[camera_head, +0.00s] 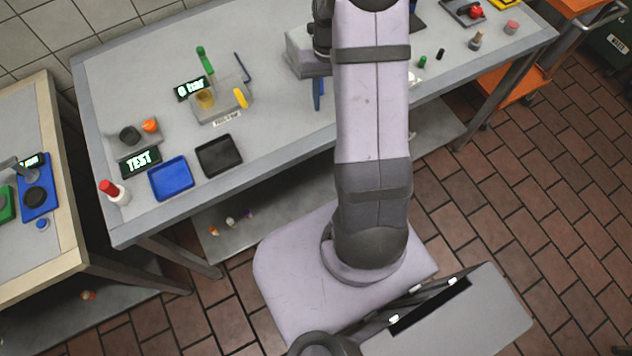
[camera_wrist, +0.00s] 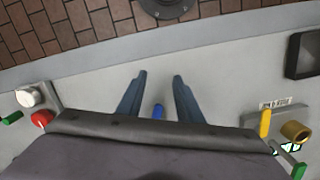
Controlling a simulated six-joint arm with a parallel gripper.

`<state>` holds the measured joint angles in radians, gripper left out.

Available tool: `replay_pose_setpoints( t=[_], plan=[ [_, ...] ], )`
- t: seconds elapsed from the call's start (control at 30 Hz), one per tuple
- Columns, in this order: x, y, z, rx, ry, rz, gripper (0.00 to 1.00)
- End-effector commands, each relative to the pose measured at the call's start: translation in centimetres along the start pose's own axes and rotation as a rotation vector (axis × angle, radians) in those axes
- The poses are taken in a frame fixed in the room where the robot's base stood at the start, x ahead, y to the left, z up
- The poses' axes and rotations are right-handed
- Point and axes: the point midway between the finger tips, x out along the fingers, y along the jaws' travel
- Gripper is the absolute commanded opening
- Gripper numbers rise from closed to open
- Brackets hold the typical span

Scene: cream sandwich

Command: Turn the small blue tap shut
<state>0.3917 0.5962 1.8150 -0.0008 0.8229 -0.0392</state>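The small blue tap (camera_wrist: 158,110) shows in the wrist view as a short, bright blue piece between my fingers. Its lower part is hidden by my gripper's body, so I cannot tell which way its handle is turned. My gripper (camera_wrist: 159,76) is open, with one blue-grey finger on each side of the tap and visible gaps to both. In the head view one blue finger shows beside my forearm; the tap cannot be made out there, and my arm covers much of that area.
A clear box (camera_head: 222,103) with a yellow handle (camera_head: 240,97) and a brass part stands left of my gripper. A blue tray (camera_head: 171,178) and a black tray (camera_head: 219,155) lie farther left. In the wrist view, a red knob (camera_wrist: 42,119) is at left.

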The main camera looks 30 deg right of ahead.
Motion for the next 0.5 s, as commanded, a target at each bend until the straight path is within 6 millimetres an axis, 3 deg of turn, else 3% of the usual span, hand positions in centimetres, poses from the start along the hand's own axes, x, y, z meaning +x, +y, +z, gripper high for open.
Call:
replay_pose_setpoints(
  t=[0.5],
  plan=[
    [2.8, -1.6, 8.8, -0.011, -0.08, 0.004, 0.33]
  ],
)
